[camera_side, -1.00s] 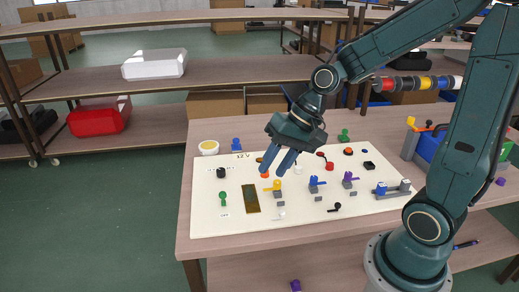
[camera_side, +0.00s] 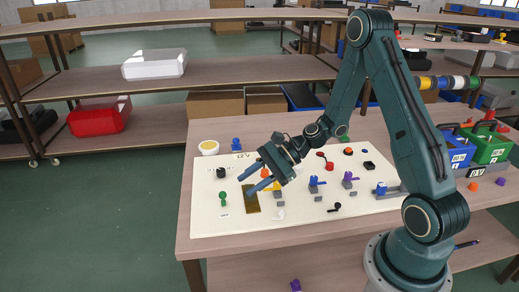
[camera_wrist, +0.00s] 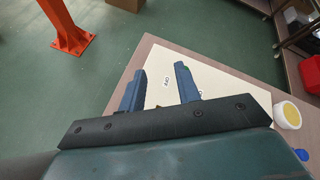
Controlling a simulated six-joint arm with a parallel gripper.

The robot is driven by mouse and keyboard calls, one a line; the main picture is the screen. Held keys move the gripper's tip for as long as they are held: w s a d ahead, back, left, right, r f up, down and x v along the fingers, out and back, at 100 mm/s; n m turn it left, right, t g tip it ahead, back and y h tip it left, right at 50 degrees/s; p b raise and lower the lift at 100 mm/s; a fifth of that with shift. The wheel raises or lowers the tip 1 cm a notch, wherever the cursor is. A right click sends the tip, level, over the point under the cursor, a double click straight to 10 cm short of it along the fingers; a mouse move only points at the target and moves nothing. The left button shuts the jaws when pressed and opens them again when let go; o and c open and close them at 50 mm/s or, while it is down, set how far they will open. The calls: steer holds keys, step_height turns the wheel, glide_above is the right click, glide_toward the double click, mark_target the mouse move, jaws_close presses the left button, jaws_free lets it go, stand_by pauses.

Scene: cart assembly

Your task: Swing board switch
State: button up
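The white board (camera_side: 300,222) lies on the table and carries several coloured knobs and switches. A green lever-like switch (camera_side: 223,197) stands near its left edge, beside a brown-gold plate (camera_side: 251,204). A yellow switch (camera_side: 278,187) is close to the right of my gripper and partly hidden by it. Blue (camera_side: 314,184) and purple (camera_side: 348,179) switches stand farther right. My gripper (camera_side: 246,184) is open and empty, above the left part of the board near the gold plate. In the wrist view, its two separate fingers (camera_wrist: 161,80) show over the board (camera_wrist: 220,88); no switch is clearly visible between them.
A black knob (camera_side: 221,172) sits at the board's upper left. A white tub with yellow contents (camera_side: 208,148) and a blue piece (camera_side: 236,144) stand behind the board. Blue (camera_side: 456,150) and green (camera_side: 492,145) bins are at the right. The table's left edge is near.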

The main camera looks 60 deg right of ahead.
mark_target(223, 198)
steer(key=d+f+m+t, duration=0.1)
steer(key=m, duration=0.1)
steer(key=w+d+f+m+t, duration=0.1)
steer(key=f+m, duration=0.1)
steer(key=m, duration=0.1)
steer(key=d+f+m+t, duration=0.1)
steer(key=d+m, duration=0.1)
steer(key=shift+w+f+t, duration=0.2)
steer(key=shift+w+t, duration=0.1)
steer(key=shift+w, duration=0.1)
steer(key=shift+w+a, duration=0.1)
steer(key=shift+a, duration=0.1)
steer(key=shift+x, duration=3.75)
steer(key=shift+a, duration=0.1)
steer(key=c, duration=0.5)
